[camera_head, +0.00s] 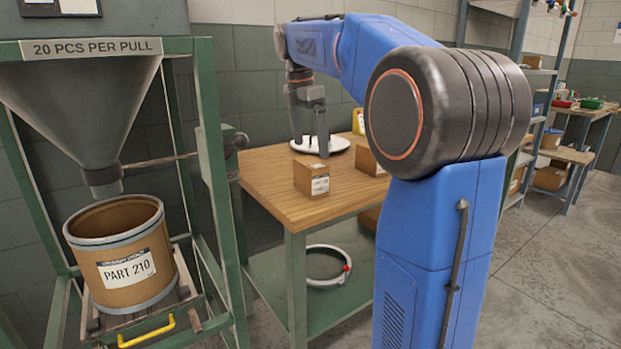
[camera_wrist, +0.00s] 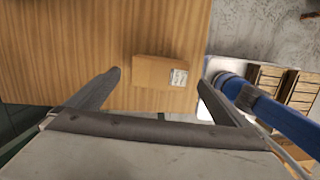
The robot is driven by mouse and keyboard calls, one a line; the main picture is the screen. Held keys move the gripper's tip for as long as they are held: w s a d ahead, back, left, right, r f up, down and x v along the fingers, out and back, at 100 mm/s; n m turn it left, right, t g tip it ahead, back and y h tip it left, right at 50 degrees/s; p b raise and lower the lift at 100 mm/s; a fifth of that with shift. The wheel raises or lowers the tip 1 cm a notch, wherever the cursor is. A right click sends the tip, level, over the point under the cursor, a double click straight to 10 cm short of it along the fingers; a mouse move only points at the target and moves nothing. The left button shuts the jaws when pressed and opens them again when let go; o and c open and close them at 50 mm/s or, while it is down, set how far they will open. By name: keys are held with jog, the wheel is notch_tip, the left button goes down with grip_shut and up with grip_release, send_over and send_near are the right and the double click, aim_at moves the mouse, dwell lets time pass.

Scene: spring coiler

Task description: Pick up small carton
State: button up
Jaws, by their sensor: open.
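A small brown carton (camera_head: 311,178) with a white label stands upright on the wooden table (camera_head: 262,172), near its front edge. A second brown carton (camera_head: 369,158) stands to its right, partly hidden by my arm. My gripper (camera_head: 311,146) is open, fingers pointing down, above and behind the first carton in the head view. In the wrist view a labelled carton (camera_wrist: 157,71) lies ahead between the open fingers, near the table edge. Neither finger visibly holds it. I cannot tell for certain which carton this is.
A white round plate (camera_head: 338,145) and a yellow container (camera_head: 357,121) stand behind the cartons. A white ring (camera_head: 328,281) lies on the lower shelf. A green hopper frame (camera_head: 212,140) with a PART 210 drum (camera_head: 126,262) stands left of the table.

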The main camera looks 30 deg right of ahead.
aim_at(312, 162)
jog(key=f, duration=0.6)
jog(key=shift+d+f, duration=0.15)
jog(key=shift+d, duration=0.25)
jog(key=shift+f, duration=2.55)
jog(key=shift+c, duration=0.3)
jog(key=c, duration=1.3)
jog(key=shift+r, duration=5.05)
jog(key=shift+c, duration=0.2)
